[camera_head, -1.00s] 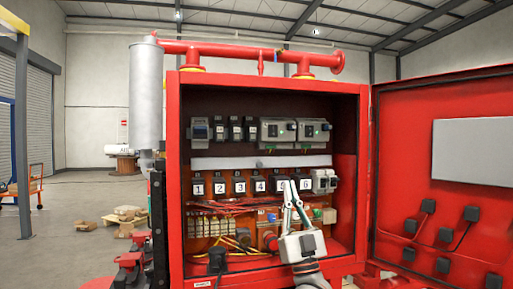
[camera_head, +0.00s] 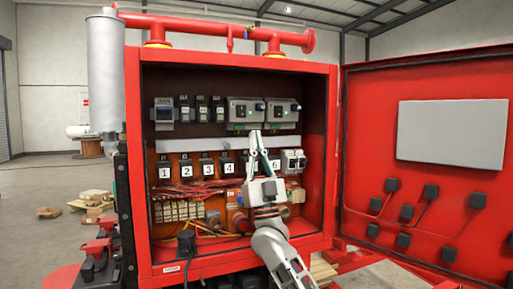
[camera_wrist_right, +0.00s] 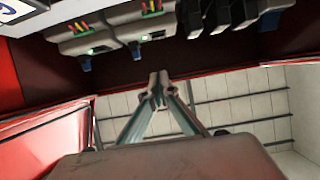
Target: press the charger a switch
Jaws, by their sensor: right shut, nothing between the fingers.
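Two grey charger units with small green lights sit side by side at the right of the cabinet's upper row: the left one (camera_head: 243,113) and the right one (camera_head: 281,114). Their labels are too small to read, so I cannot tell which is charger A. Both also show in the right wrist view, one at the left (camera_wrist_right: 85,38) and one nearer the middle (camera_wrist_right: 140,22), with dark and blue knobs. My right gripper (camera_head: 256,134) is shut and empty, its tips just below the units in the head view. Its tips (camera_wrist_right: 157,82) appear apart from them. My left gripper is out of view.
The red cabinet's open door (camera_head: 425,190) stands at the right. Dark breakers (camera_head: 202,109) sit left of the chargers. Numbered switches (camera_head: 186,168) fill the row below, under a pale strip (camera_head: 190,145). Loose red wires hang beneath them.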

